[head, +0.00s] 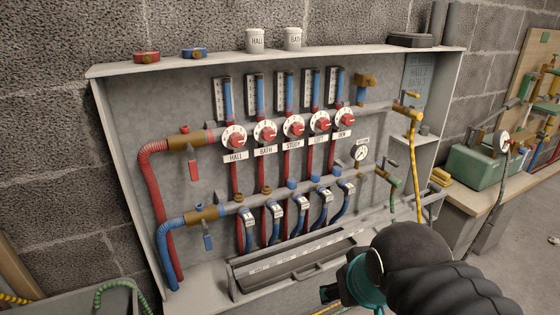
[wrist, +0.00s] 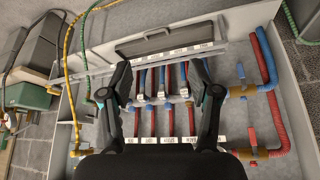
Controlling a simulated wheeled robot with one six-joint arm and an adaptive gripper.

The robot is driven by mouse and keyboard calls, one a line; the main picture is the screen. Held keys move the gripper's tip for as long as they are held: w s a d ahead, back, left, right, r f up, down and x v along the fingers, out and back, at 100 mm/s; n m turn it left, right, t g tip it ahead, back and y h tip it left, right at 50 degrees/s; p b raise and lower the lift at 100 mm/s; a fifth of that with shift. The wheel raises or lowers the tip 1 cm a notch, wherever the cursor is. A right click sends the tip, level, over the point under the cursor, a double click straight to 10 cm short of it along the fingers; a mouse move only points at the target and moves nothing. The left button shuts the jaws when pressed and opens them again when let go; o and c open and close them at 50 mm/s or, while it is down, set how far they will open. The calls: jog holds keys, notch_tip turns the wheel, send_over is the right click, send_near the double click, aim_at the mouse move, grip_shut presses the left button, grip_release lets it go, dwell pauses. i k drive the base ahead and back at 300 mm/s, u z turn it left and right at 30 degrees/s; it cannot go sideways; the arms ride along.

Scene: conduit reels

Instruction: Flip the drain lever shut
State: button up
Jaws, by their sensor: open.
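No readable label marks the drain lever. At the panel's right, a green lever (head: 393,182) sits on a brass valve with a green hose below it. Above it, a yellow lever (head: 405,108) sits on a brass valve with a yellow hose (head: 413,160). In the wrist view the green hose (wrist: 88,40) runs left of the fingers. My gripper (wrist: 161,75) is open and empty, its two fingers spread before the panel. In the head view my gripper (head: 335,292) is low in front of the tray, apart from both levers; my dark wrist hides part of the panel's lower right.
A grey manifold panel carries several red dials (head: 293,127), a pressure gauge (head: 360,153) and blue lower pipes. A red lever (head: 193,170) and a blue lever (head: 207,242) hang at left. A grey tray (head: 245,290) juts out below. A green box (head: 475,165) stands right.

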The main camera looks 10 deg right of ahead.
aim_at(391, 162)
jog(key=u, duration=1.15)
jog(key=i, duration=0.2)
jog(key=z, duration=2.05)
